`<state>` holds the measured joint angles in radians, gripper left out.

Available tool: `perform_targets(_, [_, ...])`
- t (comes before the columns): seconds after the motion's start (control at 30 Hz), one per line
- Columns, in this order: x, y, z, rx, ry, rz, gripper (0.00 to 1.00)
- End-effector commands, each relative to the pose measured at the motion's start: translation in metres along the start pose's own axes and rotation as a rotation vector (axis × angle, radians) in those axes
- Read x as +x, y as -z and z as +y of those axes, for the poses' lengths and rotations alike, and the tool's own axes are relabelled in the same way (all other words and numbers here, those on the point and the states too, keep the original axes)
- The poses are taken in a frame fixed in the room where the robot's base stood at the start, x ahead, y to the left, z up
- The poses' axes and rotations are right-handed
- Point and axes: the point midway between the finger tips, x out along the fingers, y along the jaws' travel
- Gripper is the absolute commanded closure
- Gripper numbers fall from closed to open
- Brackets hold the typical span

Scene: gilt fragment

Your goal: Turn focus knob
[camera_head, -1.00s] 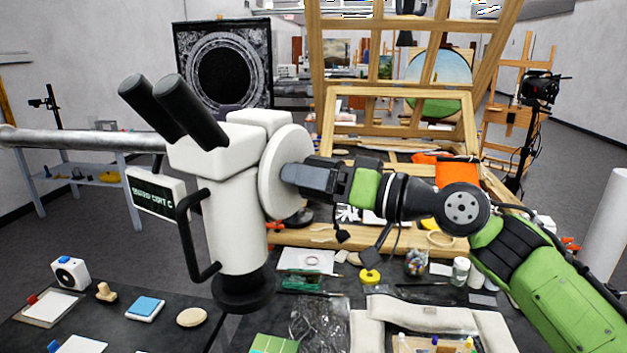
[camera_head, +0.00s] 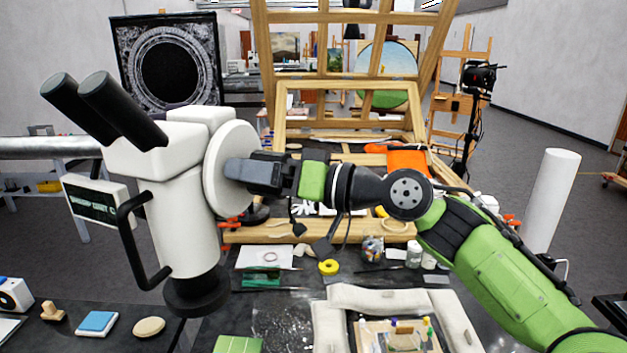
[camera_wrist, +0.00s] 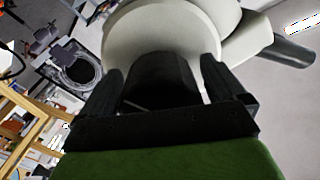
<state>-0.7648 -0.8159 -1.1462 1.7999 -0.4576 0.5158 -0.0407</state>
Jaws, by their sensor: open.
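The microscope (camera_head: 185,225) is white with two black eyepieces and stands upright at the left of the head view. Its large round white disc (camera_head: 229,170) faces my arm, and it fills the top of the wrist view (camera_wrist: 150,32). The focus knob (camera_wrist: 160,78) is a dark cylinder on the disc, seen between my fingers in the wrist view. In the head view it is mostly hidden by my gripper (camera_head: 238,170). My gripper is open, with one finger on each side of the knob. I cannot tell whether the fingers touch it.
The dark table holds a blue pad (camera_head: 97,322), a yellow tape roll (camera_head: 328,267), a glass jar (camera_head: 373,248) and cream padded bolsters (camera_head: 375,298). A wooden easel frame (camera_head: 345,85) stands behind. A black curved handle (camera_head: 135,240) sticks out from the microscope's left side.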

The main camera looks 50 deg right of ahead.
Motion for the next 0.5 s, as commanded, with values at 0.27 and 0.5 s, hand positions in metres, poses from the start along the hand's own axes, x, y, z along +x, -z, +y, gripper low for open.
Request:
perform_targets(0.27, [-0.067,0.002,0.001,0.001,-0.002,0.009,0.03])
perform_targets(0.5, [-0.13,0.001,0.0,0.0,0.0,0.007,0.03])
